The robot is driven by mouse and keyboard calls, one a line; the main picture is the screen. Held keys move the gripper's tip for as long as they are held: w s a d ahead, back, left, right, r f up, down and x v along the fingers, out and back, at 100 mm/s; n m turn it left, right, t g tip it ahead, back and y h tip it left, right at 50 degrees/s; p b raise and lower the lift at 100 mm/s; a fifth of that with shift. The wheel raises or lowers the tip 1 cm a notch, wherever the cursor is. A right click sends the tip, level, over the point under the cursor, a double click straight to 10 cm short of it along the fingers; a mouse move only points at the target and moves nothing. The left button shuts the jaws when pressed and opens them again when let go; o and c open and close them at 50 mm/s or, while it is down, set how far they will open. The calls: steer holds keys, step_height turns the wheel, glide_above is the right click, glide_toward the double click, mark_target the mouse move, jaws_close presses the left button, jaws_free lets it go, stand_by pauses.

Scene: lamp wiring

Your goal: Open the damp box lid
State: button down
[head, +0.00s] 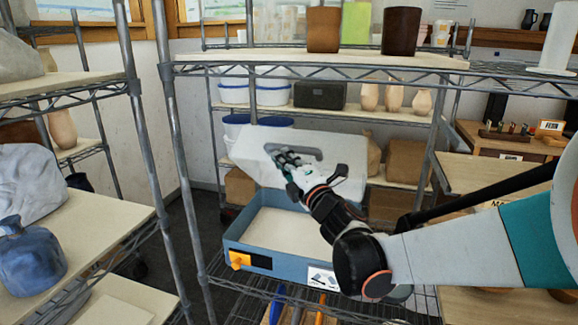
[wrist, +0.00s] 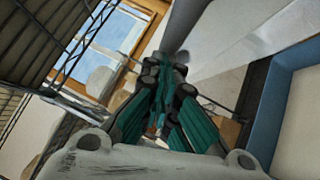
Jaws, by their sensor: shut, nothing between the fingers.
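The damp box (head: 248,261) is a blue bin on the middle wire shelf. It has an orange latch (head: 239,259) at its front left, and its pale inside shows. Its whitish lid (head: 245,150) stands raised and tilted above the back of the box, with a grey handle (head: 312,155) on it. My gripper (head: 284,160) is shut and empty in front of the lid, by the handle; I cannot tell whether it touches. In the wrist view, the shut fingers (wrist: 165,85) are beside the pale lid (wrist: 245,50), and the blue box wall (wrist: 275,105) is at right.
A metal post (head: 178,140) stands left of the box, and an upper shelf (head: 300,60) with pots is above. Another rack with a blue jug (head: 30,258) is at left. Tubs and vases stand on the shelf behind.

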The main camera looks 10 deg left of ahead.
steer(key=w+r+p, duration=0.1)
steer(key=w+r, duration=0.1)
steer(key=w, duration=0.1)
steer(key=w+r+p, duration=0.2)
steer(key=w+r, duration=0.1)
steer(key=w, duration=0.1)
steer(key=w+d+r+p, duration=0.1)
steer(key=w+r, duration=0.2)
steer(key=shift+w+r, duration=0.15)
steer(key=shift+a, duration=0.1)
